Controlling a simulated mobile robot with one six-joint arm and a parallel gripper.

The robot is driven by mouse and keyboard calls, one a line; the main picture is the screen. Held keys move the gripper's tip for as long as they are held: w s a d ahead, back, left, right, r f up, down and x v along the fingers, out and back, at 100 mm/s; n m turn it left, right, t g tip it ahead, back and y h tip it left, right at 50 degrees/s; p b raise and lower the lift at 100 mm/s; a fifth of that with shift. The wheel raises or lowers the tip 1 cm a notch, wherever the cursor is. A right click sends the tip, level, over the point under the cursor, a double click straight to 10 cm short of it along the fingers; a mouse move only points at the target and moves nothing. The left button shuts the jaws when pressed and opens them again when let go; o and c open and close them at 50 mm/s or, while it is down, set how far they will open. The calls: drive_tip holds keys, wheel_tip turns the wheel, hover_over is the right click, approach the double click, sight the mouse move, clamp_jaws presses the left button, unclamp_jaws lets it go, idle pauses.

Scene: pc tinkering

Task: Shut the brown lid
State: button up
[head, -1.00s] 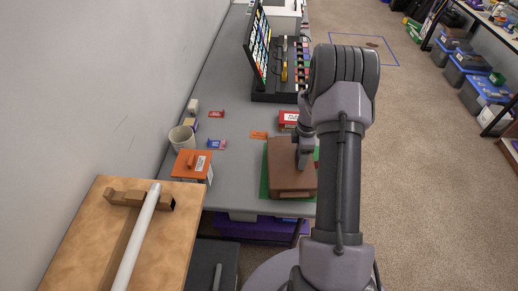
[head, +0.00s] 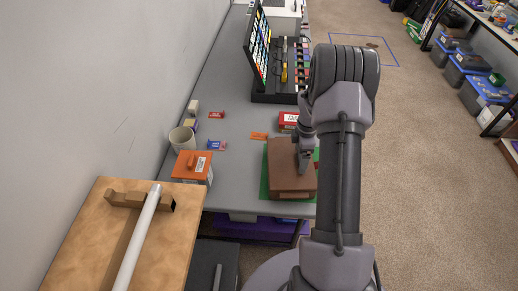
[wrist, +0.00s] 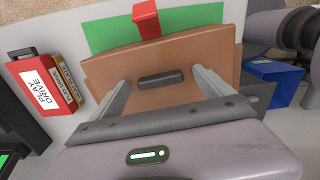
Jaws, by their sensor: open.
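The brown lid (head: 289,163) lies over a brown box on a green mat (head: 264,182) near the front of the grey table. In the wrist view the brown lid (wrist: 190,62) shows a dark bar (wrist: 160,79) on its surface, and a red piece (wrist: 146,19) stands at its far edge over the green mat. My gripper (head: 303,163) is over the right part of the lid. In the wrist view my gripper (wrist: 161,84) has its fingers spread on both sides of the dark bar, with nothing between them held. Whether the fingertips touch the lid is unclear.
A red box (head: 288,120) sits behind the lid, and an orange box (head: 193,166) stands to the left beside a white cup (head: 182,139). A black rack (head: 280,85) stands farther back. The table between the orange box and the mat is mostly clear.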

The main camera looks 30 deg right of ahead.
sight(300, 158)
wheel_tip(300, 158, up, 8)
drive_tip(key=p, duration=0.5)
drive_tip(key=shift+f, duration=0.2)
wheel_tip(300, 158, up, 17)
drive_tip(key=p, duration=0.4)
drive_tip(key=shift+r, duration=0.15)
drive_tip(key=shift+d, duration=0.1)
